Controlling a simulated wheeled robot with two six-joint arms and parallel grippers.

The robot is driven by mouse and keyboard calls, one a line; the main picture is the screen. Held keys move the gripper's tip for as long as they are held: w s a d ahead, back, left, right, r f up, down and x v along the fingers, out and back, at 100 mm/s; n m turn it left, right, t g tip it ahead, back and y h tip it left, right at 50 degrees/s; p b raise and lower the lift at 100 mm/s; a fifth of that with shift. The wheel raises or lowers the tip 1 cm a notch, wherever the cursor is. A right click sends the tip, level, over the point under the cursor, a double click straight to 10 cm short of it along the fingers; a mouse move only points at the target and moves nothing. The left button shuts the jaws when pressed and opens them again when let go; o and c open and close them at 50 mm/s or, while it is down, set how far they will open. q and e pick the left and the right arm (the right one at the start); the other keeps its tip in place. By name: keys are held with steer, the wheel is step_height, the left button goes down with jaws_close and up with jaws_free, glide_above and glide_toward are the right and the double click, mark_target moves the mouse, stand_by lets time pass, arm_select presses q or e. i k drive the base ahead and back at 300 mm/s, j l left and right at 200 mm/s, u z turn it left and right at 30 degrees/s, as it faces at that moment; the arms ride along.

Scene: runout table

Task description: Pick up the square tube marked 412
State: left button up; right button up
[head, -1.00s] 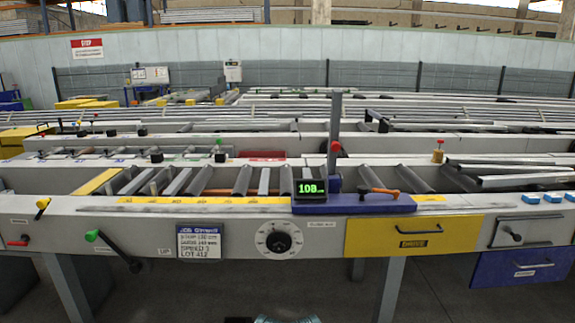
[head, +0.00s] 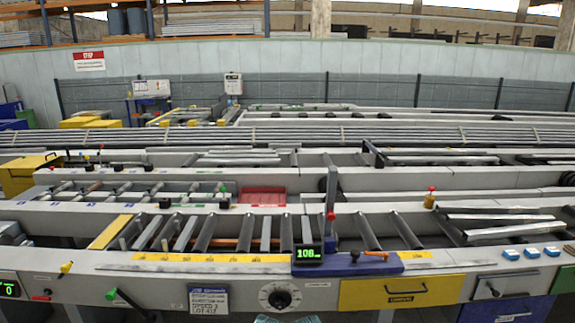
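Several grey metal tubes lie at the right of the runout table; the front one (head: 510,231) slants over the bed, with others (head: 500,218) behind it. No mark can be read on any of them, so I cannot tell which is 412. A job card (head: 208,300) on the front of the table (head: 150,268) bears small print; its last line looks like a lot number ending 412. Neither of my grippers is in view.
A green display (head: 308,254) reads about 108 beside a blue block with an orange-handled tool (head: 376,254). A grey post with a red knob (head: 331,215) stands behind it. Rollers (head: 285,233) fill the bed. Blue-and-white blocks (head: 532,253) sit at the right. A yellow drawer (head: 400,292) is below.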

mark_target(552, 228)
steer(key=l+z, duration=0.15)
steer(key=l, duration=0.3)
steer(key=i+l+z, duration=0.15)
steer(key=l, duration=0.3)
steer(key=i+l+z, duration=0.1)
steer(key=l, duration=0.35)
steer(key=i+l+z, duration=0.15)
steer(key=l, duration=0.25)
steer(key=i+l+z, duration=0.15)
steer(key=l, duration=0.25)
steer(key=i+l+z, duration=0.15)
steer(key=l, duration=0.25)
steer(key=i+l+z, duration=0.1)
steer(key=i+l, duration=0.15)
steer(key=l, duration=0.1)
